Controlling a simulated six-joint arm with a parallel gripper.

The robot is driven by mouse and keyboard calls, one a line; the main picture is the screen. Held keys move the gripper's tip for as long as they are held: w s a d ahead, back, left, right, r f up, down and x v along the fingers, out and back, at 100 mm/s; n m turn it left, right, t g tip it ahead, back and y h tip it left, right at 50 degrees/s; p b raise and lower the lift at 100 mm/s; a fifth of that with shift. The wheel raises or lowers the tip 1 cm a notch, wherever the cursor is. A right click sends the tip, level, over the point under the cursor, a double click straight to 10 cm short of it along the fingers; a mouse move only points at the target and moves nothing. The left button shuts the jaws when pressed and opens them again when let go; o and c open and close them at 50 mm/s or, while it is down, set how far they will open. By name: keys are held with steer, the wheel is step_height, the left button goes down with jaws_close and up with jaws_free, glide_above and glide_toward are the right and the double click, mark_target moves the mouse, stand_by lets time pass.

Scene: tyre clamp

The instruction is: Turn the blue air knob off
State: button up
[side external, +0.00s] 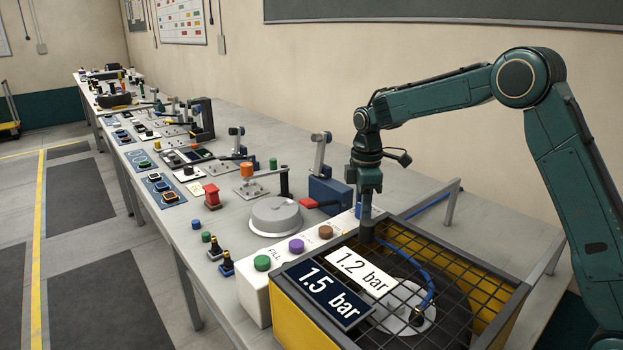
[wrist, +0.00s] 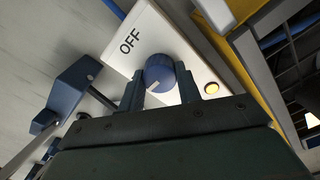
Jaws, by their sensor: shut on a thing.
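The blue air knob (wrist: 162,72) sits on a white panel (wrist: 180,35) in the wrist view, with the word OFF printed to its upper left. A pale pointer mark on the knob faces down and left, not toward the word. My gripper (wrist: 160,88) is shut on the knob, one finger on each side. In the side view my gripper (side external: 367,228) points down at the far end of the white control box (side external: 255,295). There the gripper hides much of the knob, and its pointer cannot be read.
An amber lamp (wrist: 211,88) glows right of the knob. A yellow-framed mesh cage (side external: 480,270) with signs reading 1.5 bar and 1.2 bar stands close by. Green, purple and brown buttons line the box.

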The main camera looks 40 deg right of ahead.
steer(key=shift+m, duration=0.3)
steer(key=m, duration=0.8)
steer(key=shift+d+m, duration=0.1)
steer(key=shift+m, duration=0.3)
steer(key=m, duration=0.4)
steer(key=shift+m, duration=2.3)
steer(key=o, duration=1)
